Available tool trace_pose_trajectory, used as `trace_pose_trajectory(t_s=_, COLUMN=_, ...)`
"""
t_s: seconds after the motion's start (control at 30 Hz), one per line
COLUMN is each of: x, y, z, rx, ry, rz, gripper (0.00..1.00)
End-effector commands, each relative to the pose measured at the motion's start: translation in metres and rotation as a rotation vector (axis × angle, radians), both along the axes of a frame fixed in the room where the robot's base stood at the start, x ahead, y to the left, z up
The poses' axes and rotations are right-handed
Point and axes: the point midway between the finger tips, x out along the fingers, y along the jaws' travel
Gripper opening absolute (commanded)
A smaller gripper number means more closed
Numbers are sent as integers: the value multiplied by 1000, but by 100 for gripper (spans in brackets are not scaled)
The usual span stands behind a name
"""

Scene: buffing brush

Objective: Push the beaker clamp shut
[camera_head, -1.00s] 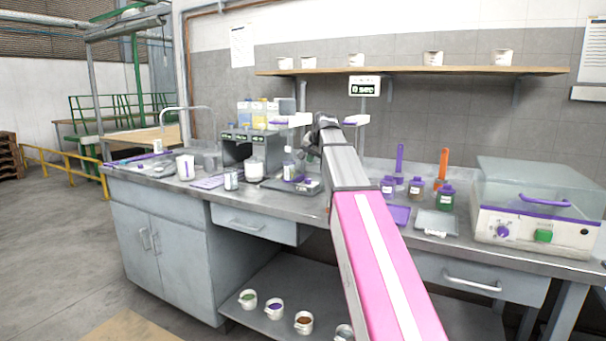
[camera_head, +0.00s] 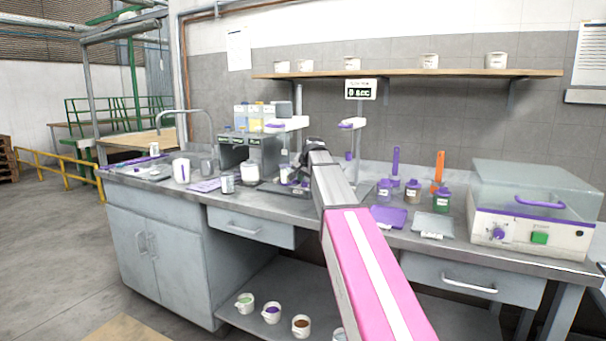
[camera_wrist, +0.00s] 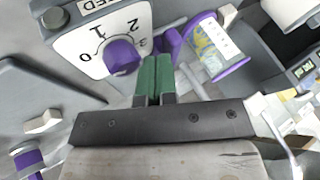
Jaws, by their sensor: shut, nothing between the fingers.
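In the wrist view my gripper (camera_wrist: 153,82) has its green fingers together, with nothing between them. Just beyond the fingertips is a purple part (camera_wrist: 172,40), apparently the beaker clamp. To its right is a clear beaker (camera_wrist: 208,55) with a white label and purple bands. Whether the fingers touch the clamp, and how far it is closed, I cannot tell. Left of the fingers is a white speed panel with a purple knob (camera_wrist: 122,56). In the head view the beaker (camera_head: 285,174) stands left of my wrist, and my fingers are hidden or too small to make out.
On the bench (camera_head: 255,206), a grey dispensing machine (camera_head: 236,150) stands left of my wrist. A white stand (camera_head: 358,140) rises just right of it. A shelf (camera_head: 400,74) spans the wall above.

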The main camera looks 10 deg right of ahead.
Motion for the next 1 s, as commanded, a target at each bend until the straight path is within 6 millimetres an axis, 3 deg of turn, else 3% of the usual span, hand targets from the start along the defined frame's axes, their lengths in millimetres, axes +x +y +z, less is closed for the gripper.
trace_pose_trajectory(t_s=0.37, x=2, y=1, z=-1, rx=0, ry=0, rz=0, gripper=0)
trace_pose_trajectory(t_s=0.7, x=29, y=37, z=-1, rx=0, ry=-1, rz=1, gripper=0)
trace_pose_trajectory(t_s=1.0, x=29, y=38, z=-1, rx=1, ry=-2, rz=0, gripper=0)
